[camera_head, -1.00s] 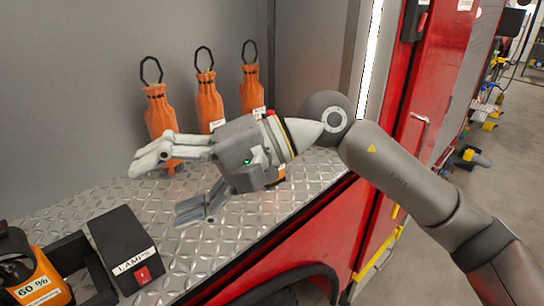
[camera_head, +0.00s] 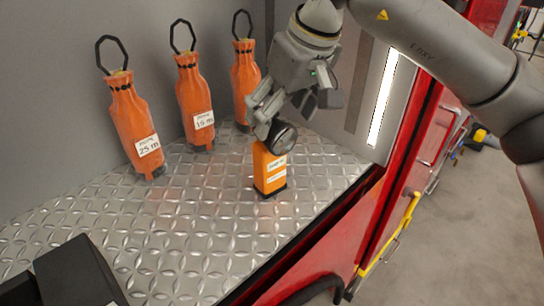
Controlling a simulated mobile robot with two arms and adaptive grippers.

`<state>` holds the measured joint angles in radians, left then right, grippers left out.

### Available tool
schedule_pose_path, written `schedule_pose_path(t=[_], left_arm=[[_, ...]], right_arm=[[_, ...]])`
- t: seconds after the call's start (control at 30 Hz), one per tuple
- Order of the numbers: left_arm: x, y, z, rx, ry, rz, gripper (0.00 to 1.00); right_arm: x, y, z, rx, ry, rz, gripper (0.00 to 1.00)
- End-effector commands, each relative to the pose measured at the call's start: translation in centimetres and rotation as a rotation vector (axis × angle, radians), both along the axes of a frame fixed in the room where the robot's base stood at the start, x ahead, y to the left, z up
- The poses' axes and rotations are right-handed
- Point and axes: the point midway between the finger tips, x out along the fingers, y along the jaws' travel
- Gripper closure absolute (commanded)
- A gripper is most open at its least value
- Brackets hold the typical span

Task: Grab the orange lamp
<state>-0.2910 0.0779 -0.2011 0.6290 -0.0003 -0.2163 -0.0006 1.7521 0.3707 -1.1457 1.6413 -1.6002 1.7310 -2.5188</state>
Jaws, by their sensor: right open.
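The orange lamp (camera_head: 269,170) stands upright on the metal tread-plate shelf, with a white label on its front and a round dark head at its top. My right gripper (camera_head: 288,115) points down right above the lamp, its fingers spread and overlapping the head in the picture. One finger is to the left of the head and the other is behind it to the right. I cannot tell whether a finger touches the lamp. My left gripper is out of view.
Several orange bags with black loops, labelled 25 m (camera_head: 135,125) and 15 m (camera_head: 194,100) among them, stand along the back wall left of the lamp. A black box (camera_head: 75,275) is at the lower left. The tread-plate shelf (camera_head: 190,220) is bare in front of the lamp.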

Motion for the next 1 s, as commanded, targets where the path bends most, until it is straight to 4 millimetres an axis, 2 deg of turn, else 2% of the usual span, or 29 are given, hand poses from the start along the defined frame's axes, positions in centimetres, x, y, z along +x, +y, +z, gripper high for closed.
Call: schedule_pose_path(t=[0.03,0.1,0.3,0.43,0.6,0.73,0.9,1.0], left_arm=[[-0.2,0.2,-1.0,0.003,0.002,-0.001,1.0],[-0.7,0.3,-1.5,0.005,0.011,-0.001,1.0],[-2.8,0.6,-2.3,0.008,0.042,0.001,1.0],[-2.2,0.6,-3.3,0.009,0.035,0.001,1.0],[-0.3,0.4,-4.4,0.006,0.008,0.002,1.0],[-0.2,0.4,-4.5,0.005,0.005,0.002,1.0],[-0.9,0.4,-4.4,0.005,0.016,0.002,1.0],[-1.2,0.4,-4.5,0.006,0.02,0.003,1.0]], right_arm=[[0.2,0.3,-1.4,0.0,0.002,0.002,0.23],[0.5,0.6,-2.5,0.001,0.003,0.002,0.23],[1.1,0.9,-3.9,0.002,0.001,0.0,0.23],[1.3,1.1,-5.5,0.002,0.004,0.001,0.23],[1.9,1.5,-8.0,0.002,0.004,0.001,0.23],[2.2,1.7,-8.5,0.003,0.002,0.002,0.23],[2.2,1.7,-8.4,0.003,0.002,0.002,0.23],[2.2,1.7,-8.4,0.003,0.002,0.002,0.36]])
